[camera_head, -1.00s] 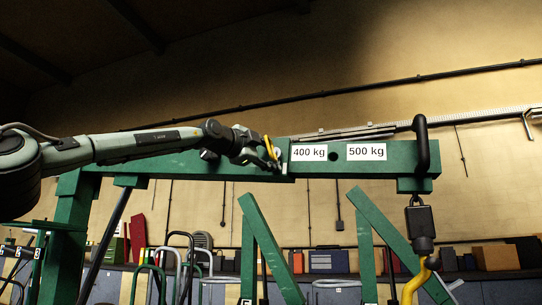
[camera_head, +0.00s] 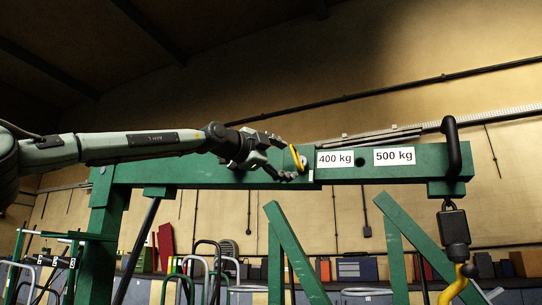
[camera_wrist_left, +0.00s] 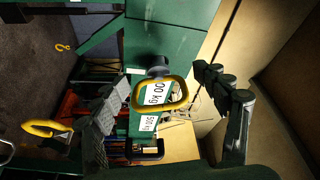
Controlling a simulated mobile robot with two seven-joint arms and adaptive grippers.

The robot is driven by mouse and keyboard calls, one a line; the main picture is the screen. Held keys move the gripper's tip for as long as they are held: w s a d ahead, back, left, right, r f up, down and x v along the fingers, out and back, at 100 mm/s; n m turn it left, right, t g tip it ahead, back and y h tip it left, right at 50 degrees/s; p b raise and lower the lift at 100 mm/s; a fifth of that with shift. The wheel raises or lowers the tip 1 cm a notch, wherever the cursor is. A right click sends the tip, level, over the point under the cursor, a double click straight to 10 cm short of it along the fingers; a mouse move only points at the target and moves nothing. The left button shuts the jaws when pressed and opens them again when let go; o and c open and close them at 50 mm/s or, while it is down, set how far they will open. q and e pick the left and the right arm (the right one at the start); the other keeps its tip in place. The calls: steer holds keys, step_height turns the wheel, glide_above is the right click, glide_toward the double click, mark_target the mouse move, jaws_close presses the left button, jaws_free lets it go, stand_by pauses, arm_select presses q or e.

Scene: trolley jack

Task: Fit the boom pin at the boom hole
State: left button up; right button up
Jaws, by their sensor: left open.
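The boom pin (camera_head: 297,157) has a yellow loop handle. It sits at the side of the green boom (camera_head: 215,172), just left of the "400 kg" label. In the left wrist view its yellow loop (camera_wrist_left: 178,98) faces me, and its dark shank meets the boom face; how deep it sits is hidden. My left gripper (camera_head: 287,158) is open, with one finger above and one below the loop in the head view. In the left wrist view my fingers (camera_wrist_left: 162,80) stand apart on both sides of the loop. An empty boom hole (camera_head: 361,162) shows between the two labels.
Slanted green legs (camera_head: 295,255) stand below the boom. A cluttered shelf runs along the wall behind.

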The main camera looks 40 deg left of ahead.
arm_select(q)
steer(key=s, duration=0.6)
steer(key=shift+s+a+f, duration=0.2)
steer(key=shift+f, duration=0.15)
